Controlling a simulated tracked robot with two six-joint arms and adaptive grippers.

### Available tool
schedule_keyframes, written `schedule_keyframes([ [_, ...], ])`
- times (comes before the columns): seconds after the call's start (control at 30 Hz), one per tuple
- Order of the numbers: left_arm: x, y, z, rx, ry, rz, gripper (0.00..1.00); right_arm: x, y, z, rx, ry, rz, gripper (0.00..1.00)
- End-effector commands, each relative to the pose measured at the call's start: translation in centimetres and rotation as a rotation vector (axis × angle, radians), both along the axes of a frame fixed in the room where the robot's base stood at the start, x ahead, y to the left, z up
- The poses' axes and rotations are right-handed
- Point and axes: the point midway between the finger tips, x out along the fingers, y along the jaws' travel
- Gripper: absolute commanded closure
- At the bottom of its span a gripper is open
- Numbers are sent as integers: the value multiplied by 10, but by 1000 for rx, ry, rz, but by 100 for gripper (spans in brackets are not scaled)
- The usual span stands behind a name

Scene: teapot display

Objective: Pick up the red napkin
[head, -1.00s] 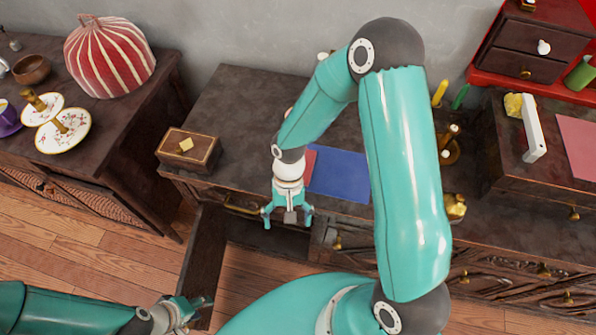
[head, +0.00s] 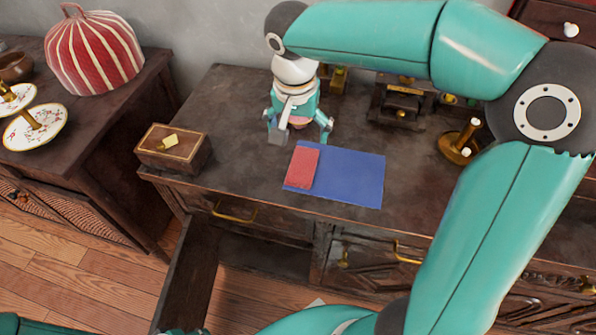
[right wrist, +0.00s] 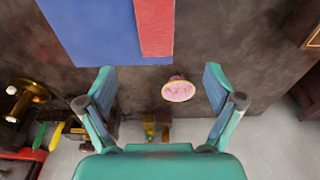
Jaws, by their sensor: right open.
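The red napkin (head: 302,167) lies flat on the left part of a blue mat (head: 352,180) on the dark wooden cabinet top. It also shows at the top of the right wrist view (right wrist: 155,25), cut by the frame edge, with the blue mat (right wrist: 95,30) beside it. My right gripper (head: 300,133) is open, over the cabinet top behind the napkin, apart from it. In the right wrist view its fingers (right wrist: 160,75) are spread wide. Only a sliver of my left gripper (head: 183,331) shows at the bottom edge, so its jaws are unclear.
A small pink-topped object (right wrist: 178,90) stands between and below the right fingers. A wooden box (head: 174,149) sits at the cabinet's left end. A brass candle holder (head: 462,143) stands right of the mat. A drawer (head: 190,275) is pulled out below.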

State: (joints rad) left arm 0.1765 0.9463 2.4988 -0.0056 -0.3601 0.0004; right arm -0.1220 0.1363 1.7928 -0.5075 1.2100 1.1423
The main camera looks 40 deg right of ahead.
Motion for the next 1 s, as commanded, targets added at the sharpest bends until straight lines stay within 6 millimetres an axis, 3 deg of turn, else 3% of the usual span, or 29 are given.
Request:
schedule_keyframes([
  [0.1,0,0,-9,0,0,0,60,2,-3,-30,0,4,0,8],
  [0.23,0,0,-13,0,0,0,60,4,-6,-51,0,3,1,8],
  [0.57,0,0,-18,0,0,0,60,5,-9,-75,2,3,1,8],
  [0.83,0,0,-27,0,0,0,60,5,-15,-111,1,4,3,8],
  [1.0,0,0,-27,0,0,0,60,6,-15,-116,1,2,3,8],
])
